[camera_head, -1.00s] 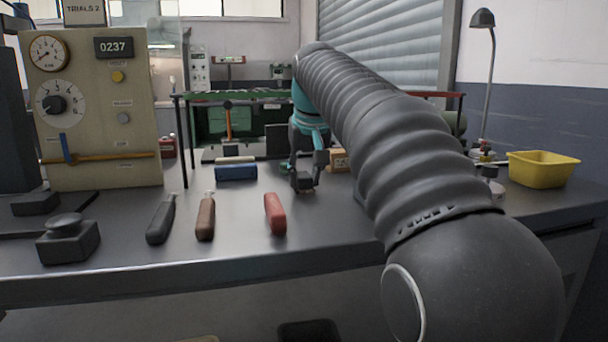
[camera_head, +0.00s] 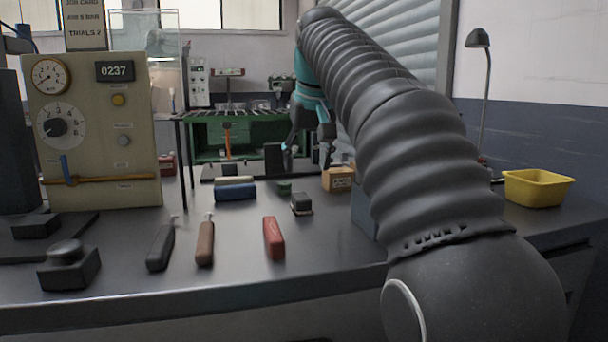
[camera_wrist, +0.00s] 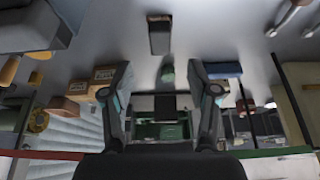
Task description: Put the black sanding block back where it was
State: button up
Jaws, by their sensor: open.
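The black sanding block (camera_head: 301,203) has a pale base and rests on the dark bench (camera_head: 232,274), near the middle. In the wrist view the block (camera_wrist: 159,35) lies beyond my fingertips, apart from them. My gripper (camera_head: 311,148) is open and empty, raised above and behind the block in the head view. Both fingers show spread apart in the wrist view (camera_wrist: 160,68). Nothing hides the block in the head view.
A small green piece (camera_head: 284,187), a blue block (camera_head: 235,192) and a cardboard box (camera_head: 338,180) stand near the block. Black, brown (camera_head: 205,243) and red (camera_head: 274,238) handles lie in front. A gauge panel (camera_head: 92,140) stands left, a yellow bin (camera_head: 537,187) right.

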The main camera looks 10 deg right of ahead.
jog(key=shift+v, duration=1.45)
